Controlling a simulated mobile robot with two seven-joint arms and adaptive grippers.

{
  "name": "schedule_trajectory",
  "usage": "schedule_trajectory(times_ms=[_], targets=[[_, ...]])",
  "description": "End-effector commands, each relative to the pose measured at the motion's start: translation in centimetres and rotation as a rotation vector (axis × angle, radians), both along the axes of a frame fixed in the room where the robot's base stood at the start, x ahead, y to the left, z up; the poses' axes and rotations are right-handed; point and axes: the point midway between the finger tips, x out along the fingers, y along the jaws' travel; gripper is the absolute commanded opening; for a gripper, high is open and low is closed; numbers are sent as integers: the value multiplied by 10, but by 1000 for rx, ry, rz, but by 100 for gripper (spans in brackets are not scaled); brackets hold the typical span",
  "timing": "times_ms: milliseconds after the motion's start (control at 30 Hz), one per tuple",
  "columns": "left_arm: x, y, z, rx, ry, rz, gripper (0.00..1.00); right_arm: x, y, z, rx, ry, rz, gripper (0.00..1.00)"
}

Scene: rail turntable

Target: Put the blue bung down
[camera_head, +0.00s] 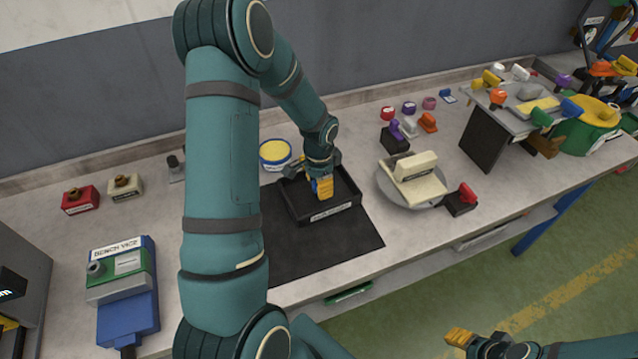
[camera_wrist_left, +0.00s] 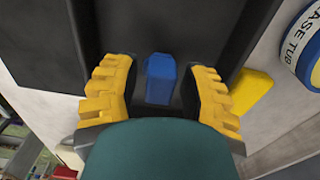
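The blue bung (camera_wrist_left: 160,78) shows in the left wrist view between the two yellow fingers of my left gripper (camera_wrist_left: 163,90). A gap shows on each side of it, and it appears to rest on the dark floor of the black tray (camera_wrist_left: 110,30). In the head view my left gripper (camera_head: 318,186) reaches down into the black tray (camera_head: 328,212), and its fingers mostly hide the bung. My left gripper is open around the bung. My right gripper (camera_head: 482,343) is at the bottom edge, away from the bench; its opening is unclear.
A grease tub (camera_head: 275,154) stands behind the tray. A round turntable (camera_head: 440,196) with cream blocks is to the right, near a red-handled piece (camera_head: 462,199). A bench vice (camera_head: 122,285) is at the left. The black mat (camera_head: 350,243) is bare in front of the tray.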

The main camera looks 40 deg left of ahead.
Motion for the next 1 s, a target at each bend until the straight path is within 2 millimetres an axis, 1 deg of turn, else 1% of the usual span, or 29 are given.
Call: schedule_trajectory(times_ms=[67, 167, 267, 500, 600, 700, 833, 1000], targets=[[0, 0, 3, 0, 0, 0, 43, 0, 0, 3, 0, 0, 0, 47], [1, 0, 12, 1, -3, 0, 43, 0, 0, 5, 1, -1, 0, 47], [1, 1, 29, 2, -4, 1, 43, 0, 0, 7, 1, 0, 0, 47], [1, 0, 80, 2, -4, 1, 43, 0, -1, 12, 2, 0, 0, 47], [0, 0, 98, 2, -4, 1, 43, 0, -1, 14, 3, -1, 0, 47], [1, 0, 111, 2, -4, 0, 43, 0, -1, 15, 3, -1, 0, 47], [0, 0, 120, 1, -1, 0, 43, 0, -1, 16, 3, -1, 0, 47], [0, 0, 124, 0, 0, 0, 43, 0, -1, 16, 3, -1, 0, 47]])
